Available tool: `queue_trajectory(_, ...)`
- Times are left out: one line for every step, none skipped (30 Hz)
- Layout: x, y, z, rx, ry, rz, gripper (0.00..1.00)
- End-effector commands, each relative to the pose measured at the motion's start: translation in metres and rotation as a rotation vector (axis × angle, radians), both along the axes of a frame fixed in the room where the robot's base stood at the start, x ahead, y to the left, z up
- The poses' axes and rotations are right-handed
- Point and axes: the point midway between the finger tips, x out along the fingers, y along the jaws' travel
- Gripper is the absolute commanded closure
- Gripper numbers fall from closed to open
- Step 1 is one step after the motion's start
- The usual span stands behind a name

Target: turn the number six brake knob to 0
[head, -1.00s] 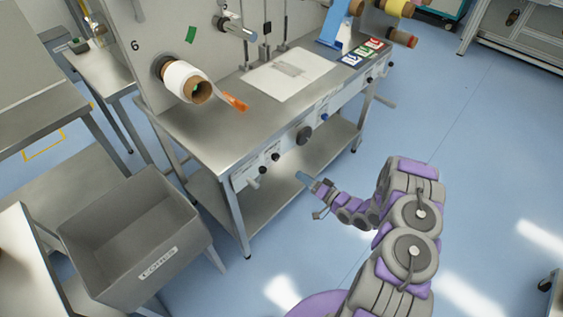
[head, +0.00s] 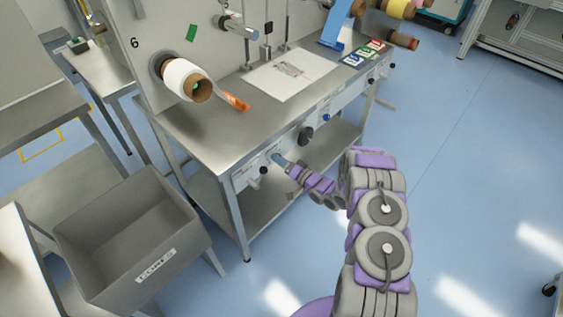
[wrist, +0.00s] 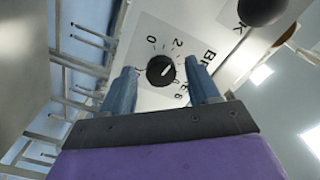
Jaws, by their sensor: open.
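The brake knob (wrist: 160,71) is a small round black knob on a white panel in the wrist view. Its white pointer mark faces right and slightly up, away from the printed 0 at its upper left. A 2 stands at its upper right and a 6 at its lower right. My gripper (wrist: 160,66) is open, with one blue finger on each side of the knob. I cannot tell whether either finger touches it.
A larger black knob (head: 305,136) is farther right on the panel, and a small dark knob (head: 263,171) is just left of my gripper. The metal table (head: 205,130) holds a white roll (head: 180,77) near the printed 6. A grey bin (head: 85,240) stands at lower left.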

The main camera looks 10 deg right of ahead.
Motion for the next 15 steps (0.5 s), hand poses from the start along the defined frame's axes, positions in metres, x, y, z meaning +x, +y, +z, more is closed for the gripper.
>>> queue_trajectory(-0.0001,-0.0002,0.0000,0.000,0.000,0.000,0.40)
queue_trajectory(-0.0002,-0.0003,0.0000,0.000,0.001,-0.001,0.40)
queue_trajectory(-0.0002,-0.0003,0.0000,0.000,0.001,-0.001,0.40)
queue_trajectory(-0.0001,-0.0004,0.0000,0.000,0.000,0.000,0.42)
queue_trajectory(-0.0001,-0.0004,0.0000,0.000,0.000,0.000,0.44)
queue_trajectory(-0.0002,-0.0004,-0.0001,0.000,0.000,0.000,0.48)
queue_trajectory(-0.0002,-0.0004,-0.0002,0.000,0.001,-0.001,0.51)
queue_trajectory(-0.0002,-0.0004,-0.0002,0.000,0.001,-0.001,0.54)
queue_trajectory(-0.0001,-0.0005,-0.0001,0.000,0.001,-0.001,0.58)
queue_trajectory(-0.0003,-0.0005,-0.0002,0.000,0.001,-0.001,0.61)
queue_trajectory(-0.0003,-0.0005,-0.0002,0.000,0.001,-0.001,0.64)
queue_trajectory(-0.0002,-0.0006,-0.0001,0.000,0.001,-0.001,0.67)
queue_trajectory(-0.0002,-0.0006,-0.0002,0.000,0.001,-0.001,0.70)
queue_trajectory(-0.0002,-0.0006,-0.0003,0.000,0.001,-0.001,0.73)
queue_trajectory(-0.0001,-0.0006,-0.0004,0.000,0.001,-0.001,0.77)
